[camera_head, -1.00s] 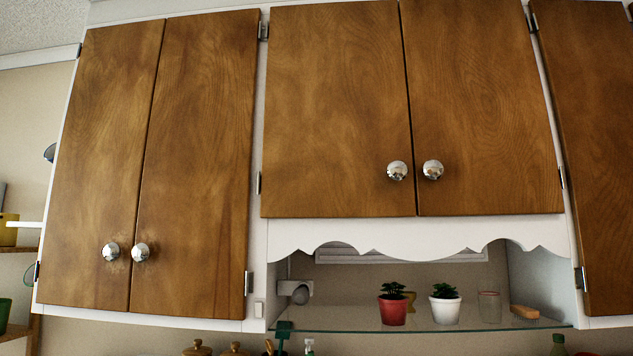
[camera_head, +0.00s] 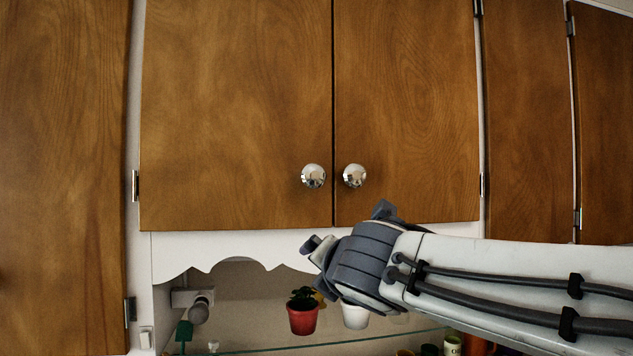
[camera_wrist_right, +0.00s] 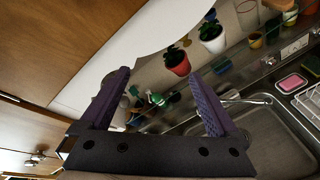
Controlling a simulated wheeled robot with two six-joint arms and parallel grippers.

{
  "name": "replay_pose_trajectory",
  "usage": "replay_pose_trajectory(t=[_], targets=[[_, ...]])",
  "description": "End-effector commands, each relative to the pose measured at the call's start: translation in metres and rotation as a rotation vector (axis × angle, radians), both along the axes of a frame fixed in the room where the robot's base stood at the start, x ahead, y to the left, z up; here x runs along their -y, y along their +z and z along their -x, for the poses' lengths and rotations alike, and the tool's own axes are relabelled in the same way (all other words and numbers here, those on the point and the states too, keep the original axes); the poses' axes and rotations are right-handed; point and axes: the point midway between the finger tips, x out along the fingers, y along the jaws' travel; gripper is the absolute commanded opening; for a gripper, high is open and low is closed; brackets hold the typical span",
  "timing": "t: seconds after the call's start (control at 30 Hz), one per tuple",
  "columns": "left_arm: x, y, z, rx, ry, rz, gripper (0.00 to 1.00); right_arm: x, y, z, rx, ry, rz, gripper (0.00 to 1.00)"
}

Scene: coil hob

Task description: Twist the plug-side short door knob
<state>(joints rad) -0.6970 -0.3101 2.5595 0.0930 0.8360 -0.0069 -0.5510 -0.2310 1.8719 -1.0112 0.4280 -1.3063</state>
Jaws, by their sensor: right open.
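Two short brown doors hang in the middle of the head view, each with a round chrome knob near its inner lower corner. The left knob (camera_head: 314,176) is on the same side as the white plug-like fitting (camera_head: 199,311) under the cabinet. The right knob (camera_head: 355,175) is close beside it. My right gripper (camera_head: 346,228) is below the knobs, in front of the white scalloped trim, touching neither knob. In the right wrist view its two fingers (camera_wrist_right: 158,76) are apart with nothing held between them. My left gripper is not in view.
A glass shelf (camera_head: 300,347) below the trim holds a red potted plant (camera_head: 302,313) and a white pot (camera_head: 355,316), partly behind my right arm. The wrist view shows a sink (camera_wrist_right: 262,128) and a dish rack. The space before the left short door is clear.

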Motion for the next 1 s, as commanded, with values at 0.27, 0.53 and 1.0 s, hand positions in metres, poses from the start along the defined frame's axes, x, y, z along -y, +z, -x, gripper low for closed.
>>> replay_pose_trajectory(t=[0.27,0.53,1.0], targets=[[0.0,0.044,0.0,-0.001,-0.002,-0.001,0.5,0.002,0.149,-0.015,0.359,0.1,0.467,0.96],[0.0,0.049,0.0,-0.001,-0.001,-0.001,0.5,-0.003,0.154,-0.047,0.379,0.102,0.506,0.96],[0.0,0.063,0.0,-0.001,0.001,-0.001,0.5,-0.016,0.153,-0.113,0.378,0.102,0.501,0.96]])
